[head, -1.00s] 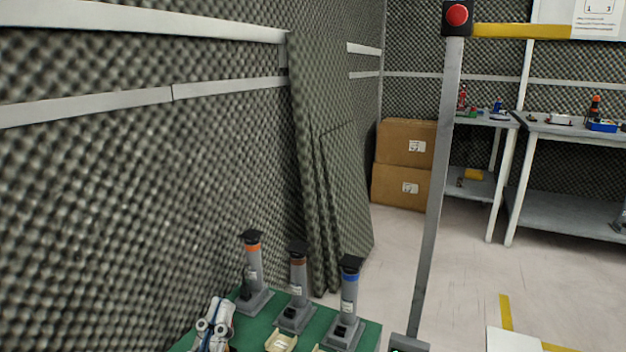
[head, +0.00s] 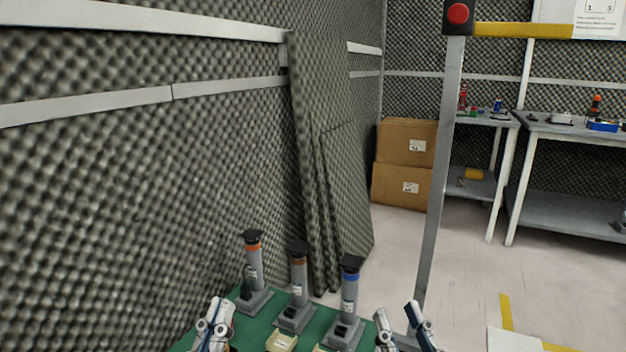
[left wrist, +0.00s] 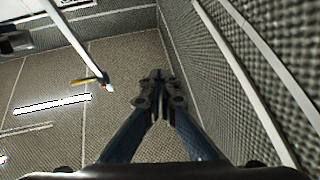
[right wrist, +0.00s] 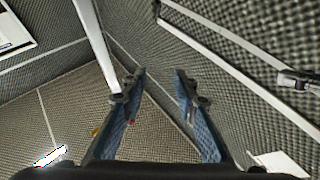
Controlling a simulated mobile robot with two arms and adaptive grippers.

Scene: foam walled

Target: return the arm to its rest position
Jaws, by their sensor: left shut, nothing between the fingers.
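My left gripper (head: 215,312) is at the bottom left of the head view, over the near left part of a green table. In the left wrist view (left wrist: 157,80) its fingertips meet with nothing between them. My right gripper (head: 397,312) is at the bottom of the head view, right of the blue-banded post. In the right wrist view (right wrist: 160,78) its two fingers stand well apart, with nothing between them. Both wrist views look up past the fingers at foam walls and ceiling. My arms behind the grippers are mostly out of the head view.
Three grey posts with black tops, banded orange (head: 253,270), brown (head: 298,285) and blue (head: 348,300), stand on the green table (head: 318,318). A foam wall (head: 130,200) rises at left. A metal pole with red button (head: 430,220) stands close to my right gripper.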

